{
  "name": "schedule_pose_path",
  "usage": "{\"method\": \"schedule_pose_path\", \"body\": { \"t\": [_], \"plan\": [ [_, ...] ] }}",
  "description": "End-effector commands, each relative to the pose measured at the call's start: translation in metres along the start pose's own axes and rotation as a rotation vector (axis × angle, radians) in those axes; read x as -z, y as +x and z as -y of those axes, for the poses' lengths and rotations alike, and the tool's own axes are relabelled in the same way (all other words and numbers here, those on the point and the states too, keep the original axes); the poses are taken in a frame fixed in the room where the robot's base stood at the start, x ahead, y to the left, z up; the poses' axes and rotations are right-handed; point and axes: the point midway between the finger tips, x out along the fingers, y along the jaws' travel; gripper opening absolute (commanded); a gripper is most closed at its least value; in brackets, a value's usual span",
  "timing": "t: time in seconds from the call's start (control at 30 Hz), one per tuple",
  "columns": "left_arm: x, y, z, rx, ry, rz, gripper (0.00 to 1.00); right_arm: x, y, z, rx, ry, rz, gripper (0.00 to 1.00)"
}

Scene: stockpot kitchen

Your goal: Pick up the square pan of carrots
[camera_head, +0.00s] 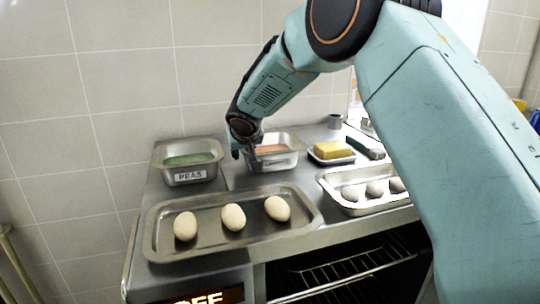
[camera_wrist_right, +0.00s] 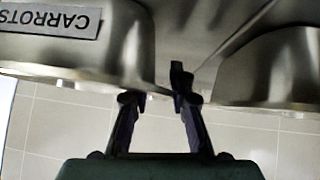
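The square metal pan of carrots (camera_head: 279,163) stands on the steel counter at the back, with orange contents and a label on its front. My right gripper (camera_head: 240,150) points down at the pan's left rim. In the right wrist view, the pan (camera_wrist_right: 60,50) fills the upper left, its CARROTS label upside down. There the two fingers of the right gripper (camera_wrist_right: 156,92) stand apart around the pan's near corner, one at its rim and one beyond its side. I cannot tell whether they touch it. My left gripper is out of view.
A PEAS pan (camera_head: 190,176) stands left of the carrots. A tray with three egg-shaped pale items (camera_head: 170,251) lies in front. A butter dish (camera_head: 331,159) and a tray of round items (camera_head: 350,207) are on the right. A tiled wall (camera_head: 120,90) is behind.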

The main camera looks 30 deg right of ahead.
Motion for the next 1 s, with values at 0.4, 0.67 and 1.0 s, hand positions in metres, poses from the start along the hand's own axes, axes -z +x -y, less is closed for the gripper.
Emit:
{"method": "schedule_pose_path", "body": {
  "t": [0.4,0.67,1.0],
  "plan": [
    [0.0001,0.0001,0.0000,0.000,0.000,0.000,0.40,-0.0011,0.0004,0.0002,0.000,0.000,0.002,0.00],
    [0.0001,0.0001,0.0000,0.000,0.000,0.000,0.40,-0.0011,0.0004,0.0005,0.001,0.001,0.002,0.00],
    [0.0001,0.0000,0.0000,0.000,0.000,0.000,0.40,0.0011,-0.0006,0.0006,0.002,0.000,-0.003,0.00]
  ]
}}
